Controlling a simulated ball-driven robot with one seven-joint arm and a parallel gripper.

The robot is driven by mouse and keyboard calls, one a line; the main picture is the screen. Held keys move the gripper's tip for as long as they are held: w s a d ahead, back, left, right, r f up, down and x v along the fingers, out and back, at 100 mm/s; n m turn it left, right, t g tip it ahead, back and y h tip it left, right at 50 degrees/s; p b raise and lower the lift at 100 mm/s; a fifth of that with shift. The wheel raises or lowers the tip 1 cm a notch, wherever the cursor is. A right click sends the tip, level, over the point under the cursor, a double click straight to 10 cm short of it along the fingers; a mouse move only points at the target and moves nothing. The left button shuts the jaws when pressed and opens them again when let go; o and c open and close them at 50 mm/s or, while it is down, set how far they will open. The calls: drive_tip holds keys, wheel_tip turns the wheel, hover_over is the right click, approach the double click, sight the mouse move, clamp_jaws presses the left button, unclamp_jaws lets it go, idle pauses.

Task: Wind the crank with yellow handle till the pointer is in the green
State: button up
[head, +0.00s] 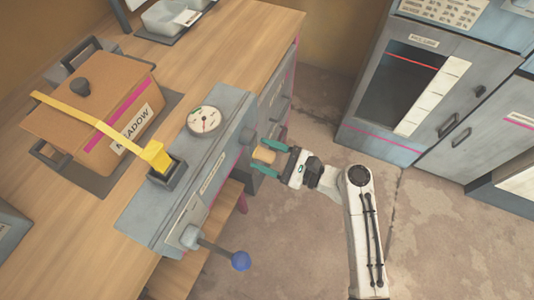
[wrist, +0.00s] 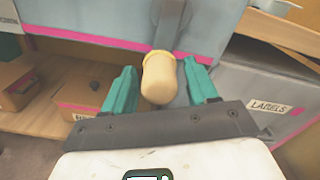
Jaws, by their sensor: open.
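The crank's yellow handle (wrist: 158,77) points out from the front of the grey press (head: 215,110). It also shows in the head view (head: 263,156). My gripper (wrist: 162,88) is open, with one teal finger on each side of the handle. In the head view my gripper (head: 270,155) reaches in from the right at the press's side. I cannot tell whether the fingers touch the handle. The round gauge (head: 204,120) sits on top of the press; its pointer and green zone are too small to read surely.
A lever with a blue knob (head: 241,261) sticks out at the press's near end. A cardboard box (head: 100,100) labelled MEADOW stands on the wooden bench (head: 225,50), with a yellow strap across it. Grey cabinets (head: 400,90) stand to the right. The floor between is clear.

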drive_tip(key=shift+c, duration=0.5)
drive_tip(key=shift+f, duration=0.1)
clamp_jaws()
